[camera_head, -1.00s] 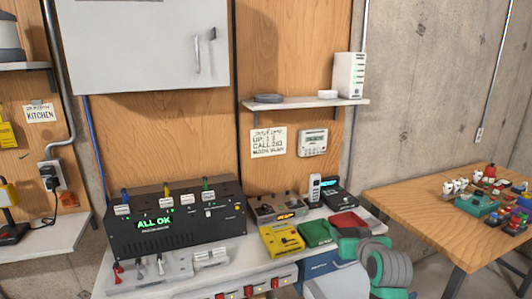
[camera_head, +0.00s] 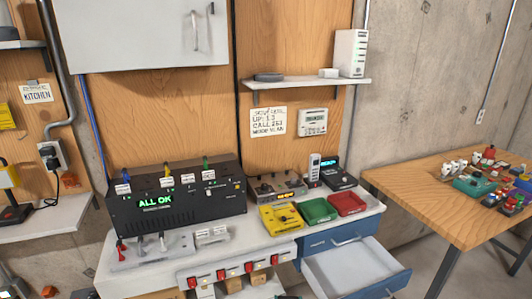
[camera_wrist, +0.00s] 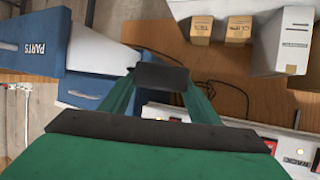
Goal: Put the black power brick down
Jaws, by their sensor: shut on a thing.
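The black power brick (camera_wrist: 162,76) shows in the wrist view as a small dark block between the green fingertips of my gripper (camera_wrist: 161,88). My gripper is shut on it and holds it in front of a lower shelf. The block's far side is hidden, and I cannot tell whether it touches anything. In the head view my gripper is out of sight, apart from perhaps a dark bit at the bottom edge.
An open, pale, empty-looking drawer (camera_head: 345,272) juts out below the workbench (camera_head: 225,248); its blue PARTS front (camera_wrist: 28,42) also shows in the wrist view. Small cartons (camera_wrist: 201,28) and a grey box (camera_wrist: 284,42) stand on the lower shelf, with dark cables nearby. A wooden table (camera_head: 425,205) stands right.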

